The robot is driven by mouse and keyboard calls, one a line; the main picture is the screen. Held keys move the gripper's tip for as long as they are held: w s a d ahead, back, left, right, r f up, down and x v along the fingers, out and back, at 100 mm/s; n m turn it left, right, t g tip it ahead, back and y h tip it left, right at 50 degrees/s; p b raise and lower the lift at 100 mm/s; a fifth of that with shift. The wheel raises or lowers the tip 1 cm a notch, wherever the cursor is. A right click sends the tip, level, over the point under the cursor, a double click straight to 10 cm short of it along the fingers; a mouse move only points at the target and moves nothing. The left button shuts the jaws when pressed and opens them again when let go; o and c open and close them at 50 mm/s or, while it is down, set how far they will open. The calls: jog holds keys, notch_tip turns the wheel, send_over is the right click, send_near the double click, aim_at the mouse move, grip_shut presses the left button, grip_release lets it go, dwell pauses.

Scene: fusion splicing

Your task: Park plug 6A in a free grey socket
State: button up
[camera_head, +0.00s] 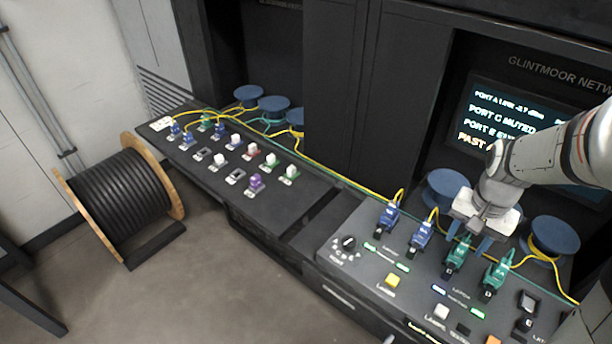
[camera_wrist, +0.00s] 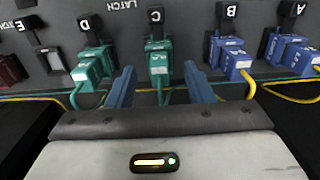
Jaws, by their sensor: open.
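Two green plugs stand in ports C and D of the right console; their printing is too small to tell which is 6A. The port C green plug (camera_head: 457,255) also shows in the wrist view (camera_wrist: 159,60). The port D green plug (camera_head: 496,273) shows in the wrist view (camera_wrist: 92,66) at left. My gripper (camera_wrist: 160,90) is open and empty, its blue fingers on either side of the port C plug's line, apart from it. In the head view my gripper (camera_head: 470,232) hangs behind that plug. Two grey sockets (camera_head: 202,154) (camera_head: 236,177) on the left panel look empty.
Blue plugs (camera_head: 388,216) (camera_head: 420,236) stand left of the green ones, with yellow cables running behind. Blue spools (camera_head: 553,236) stand behind the console. The left panel (camera_head: 300,200) holds several plugs and white, green and purple pieces. A cable drum (camera_head: 120,200) stands on the floor.

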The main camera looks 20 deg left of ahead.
aim_at(466, 242)
jog(key=shift+f+b, duration=0.3)
jog(key=shift+f, duration=0.55)
jog(key=shift+c, duration=0.2)
grip_shut()
dwell(0.5)
jog(key=shift+r, duration=0.2)
jog(key=shift+r+p, duration=2.25)
jog(key=shift+r, duration=0.65)
